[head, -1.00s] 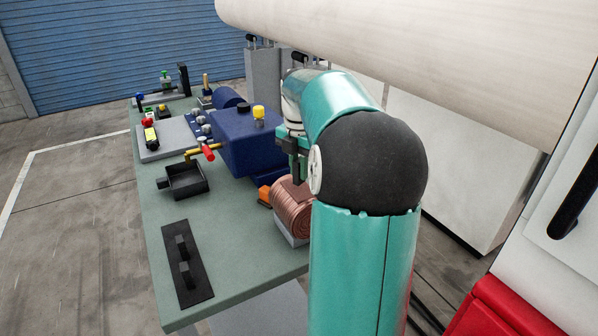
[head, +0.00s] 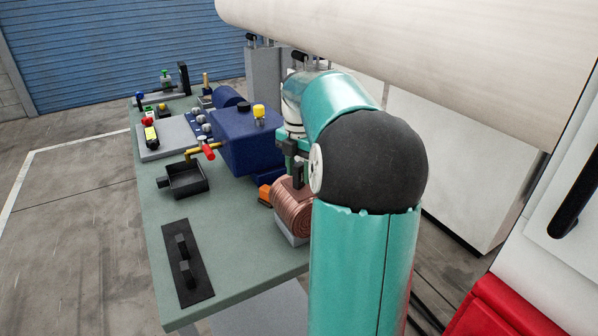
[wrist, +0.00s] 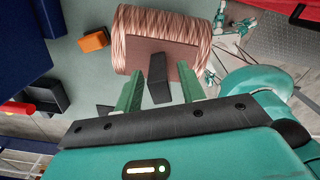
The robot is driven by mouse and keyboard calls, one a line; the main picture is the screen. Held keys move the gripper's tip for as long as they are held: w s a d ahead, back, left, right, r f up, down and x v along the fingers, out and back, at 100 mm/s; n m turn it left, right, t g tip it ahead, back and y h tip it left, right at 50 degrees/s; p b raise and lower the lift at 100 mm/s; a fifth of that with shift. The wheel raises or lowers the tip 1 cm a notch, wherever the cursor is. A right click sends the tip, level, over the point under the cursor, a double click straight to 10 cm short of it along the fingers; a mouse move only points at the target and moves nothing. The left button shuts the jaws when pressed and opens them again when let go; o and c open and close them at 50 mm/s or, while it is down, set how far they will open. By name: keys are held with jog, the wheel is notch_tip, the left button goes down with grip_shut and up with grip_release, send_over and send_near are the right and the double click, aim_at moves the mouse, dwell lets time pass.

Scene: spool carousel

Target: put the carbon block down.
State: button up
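The carbon block (wrist: 158,80) is a dark, narrow block. In the wrist view it lies between the two green fingers of my gripper (wrist: 159,82), with a gap showing on each side. The gripper is open around it. Its far end overlaps the brown face of the copper-wound spool (wrist: 140,35); I cannot tell exactly what it rests on. In the head view the block (head: 298,176) shows just below the green fingers (head: 294,152), by the top of the spool (head: 291,208). My arm hides part of this area.
A blue housing (head: 245,140) stands behind the spool, with an orange piece (head: 265,194) beside it. A black tray (head: 186,180) and a black plate with two blocks (head: 186,265) are on the green bench (head: 235,230). The bench's front middle is clear.

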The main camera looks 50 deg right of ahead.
aim_at(299, 164)
notch_tip(299, 164, up, 12)
jog(key=shift+f, duration=0.2)
dwell(0.7)
